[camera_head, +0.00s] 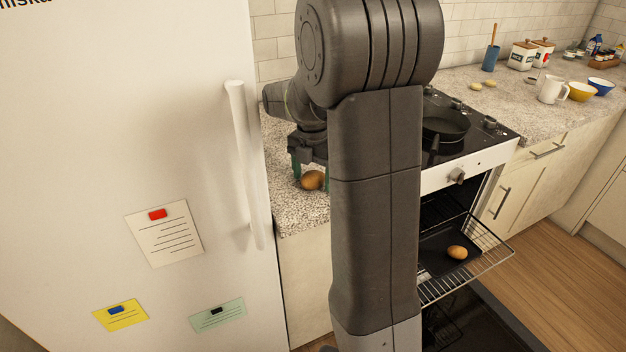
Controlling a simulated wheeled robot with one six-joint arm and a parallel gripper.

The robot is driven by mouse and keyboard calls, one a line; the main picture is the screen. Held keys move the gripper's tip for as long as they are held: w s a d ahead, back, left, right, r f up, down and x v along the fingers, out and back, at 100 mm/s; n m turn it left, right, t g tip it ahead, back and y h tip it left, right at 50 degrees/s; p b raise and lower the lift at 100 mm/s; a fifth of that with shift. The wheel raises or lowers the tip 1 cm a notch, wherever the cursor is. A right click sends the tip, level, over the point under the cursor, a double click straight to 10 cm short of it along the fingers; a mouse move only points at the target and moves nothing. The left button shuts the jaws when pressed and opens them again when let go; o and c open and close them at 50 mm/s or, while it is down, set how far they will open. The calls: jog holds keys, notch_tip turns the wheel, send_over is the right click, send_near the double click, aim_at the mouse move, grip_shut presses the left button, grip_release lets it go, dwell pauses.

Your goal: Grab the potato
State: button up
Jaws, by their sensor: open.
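A brown potato (313,180) lies on the speckled counter (290,216) between the fridge and the stove. My gripper (311,174) is open and points down over it, with its green fingers near the potato's sides. My arm hides the right finger in part, so I cannot tell whether either finger touches the potato. A second brown potato-like item (457,252) lies on the dark tray in the open oven, away from my gripper.
A white fridge (130,130) with a long handle stands close on the left. The stove (470,130) holds a black pan (445,124), and its oven rack (480,270) is pulled out. Bowls, a mug (551,90) and canisters stand on the right counter.

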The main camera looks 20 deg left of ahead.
jog(key=c, duration=1.1)
jog(key=shift+r, duration=0.1)
